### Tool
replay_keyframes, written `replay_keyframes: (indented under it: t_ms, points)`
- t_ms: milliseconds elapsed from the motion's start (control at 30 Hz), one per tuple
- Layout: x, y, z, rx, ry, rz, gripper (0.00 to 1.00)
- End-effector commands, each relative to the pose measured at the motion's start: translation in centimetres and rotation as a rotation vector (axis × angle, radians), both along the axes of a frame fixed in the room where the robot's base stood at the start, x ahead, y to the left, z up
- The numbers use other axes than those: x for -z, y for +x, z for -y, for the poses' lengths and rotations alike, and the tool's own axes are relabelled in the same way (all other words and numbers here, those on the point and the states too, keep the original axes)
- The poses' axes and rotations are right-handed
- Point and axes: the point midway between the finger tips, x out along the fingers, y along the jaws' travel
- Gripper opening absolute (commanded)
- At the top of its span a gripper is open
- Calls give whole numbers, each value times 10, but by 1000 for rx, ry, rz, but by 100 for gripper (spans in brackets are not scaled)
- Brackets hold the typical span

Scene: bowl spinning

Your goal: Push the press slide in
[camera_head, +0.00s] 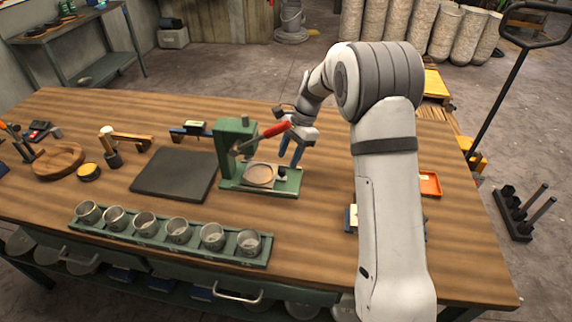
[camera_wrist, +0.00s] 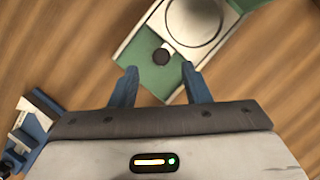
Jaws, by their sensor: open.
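The green press (camera_head: 233,150) stands on the wooden table with a red-handled lever (camera_head: 276,129). Its pale slide (camera_head: 248,184), with a round recess, lies on the green base to the right of the upright. The slide also shows at the top of the wrist view (camera_wrist: 143,43). A dark knob (camera_wrist: 161,56) sits at the slide's near end. My gripper (camera_head: 290,162) is over the right end of the press base, with its blue fingers pointing down. In the wrist view my gripper (camera_wrist: 160,70) is open and empty, its fingertips apart on either side of the knob's line. I cannot tell their height above it.
A rack of several metal cups (camera_head: 178,230) lies along the front of the table. A dark mat (camera_head: 175,174) is left of the press. An orange tray (camera_head: 430,184) is behind my arm at right. A blue-and-white item (camera_wrist: 35,118) lies at left in the wrist view.

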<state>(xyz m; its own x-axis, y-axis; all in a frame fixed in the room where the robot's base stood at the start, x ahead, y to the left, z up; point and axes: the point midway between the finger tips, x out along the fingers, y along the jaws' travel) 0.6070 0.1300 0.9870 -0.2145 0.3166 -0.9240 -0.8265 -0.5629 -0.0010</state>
Motion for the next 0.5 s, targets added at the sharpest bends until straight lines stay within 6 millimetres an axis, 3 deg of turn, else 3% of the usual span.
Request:
replay_keyframes:
  t_ms: [200, 500]
  points:
    - [-27, 7, 11, 4, 1, 1, 43]
    - [-34, 8, 13, 3, 0, -2, 43]
